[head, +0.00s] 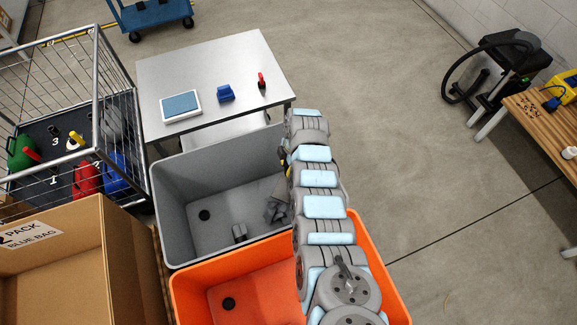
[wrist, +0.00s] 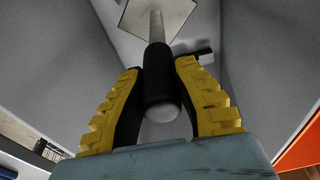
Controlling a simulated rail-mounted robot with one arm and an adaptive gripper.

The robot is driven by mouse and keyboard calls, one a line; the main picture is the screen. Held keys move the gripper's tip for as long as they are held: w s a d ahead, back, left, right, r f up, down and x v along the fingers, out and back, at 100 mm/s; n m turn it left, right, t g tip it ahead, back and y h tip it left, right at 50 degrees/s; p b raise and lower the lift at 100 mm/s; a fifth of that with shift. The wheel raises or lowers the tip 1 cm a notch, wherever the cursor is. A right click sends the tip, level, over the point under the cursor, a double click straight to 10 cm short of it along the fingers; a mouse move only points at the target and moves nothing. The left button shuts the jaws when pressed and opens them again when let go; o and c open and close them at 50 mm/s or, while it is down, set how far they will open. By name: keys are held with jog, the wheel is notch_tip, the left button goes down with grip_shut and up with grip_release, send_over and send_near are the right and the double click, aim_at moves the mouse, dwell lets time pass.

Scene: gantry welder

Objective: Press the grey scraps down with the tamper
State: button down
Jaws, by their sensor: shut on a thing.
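My gripper (wrist: 159,72) is shut on the black handle of the tamper (wrist: 158,80) in the wrist view, one yellow finger on each side. The tamper's metal shaft runs away from me to a flat, pale square plate (wrist: 150,20). The plate is over or in the grey bin (head: 172,215); I cannot tell whether it touches anything. Grey scraps lie in the bin: one small piece (head: 239,232) near the front and a darker clump (head: 277,210) beside my arm. A dark piece (wrist: 203,49) shows beside the handle.
An orange bin (head: 183,290) stands in front of the grey bin. A metal table (head: 210,65) behind holds a scale (head: 181,105), a blue item (head: 226,93) and a red-topped item (head: 262,80). A wire cage and a cardboard box stand at left.

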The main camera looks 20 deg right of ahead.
jog(key=b, duration=0.6)
send_over(287, 190)
notch_tip(287, 190, down, 8)
jog(key=shift+w+d+f+b, duration=0.3)
jog(key=shift+d+f+b, duration=0.1)
jog(key=shift+f+b, duration=2.9)
jog(key=shift+f, duration=0.4)
notch_tip(287, 190, up, 22)
jog(key=p, duration=2)
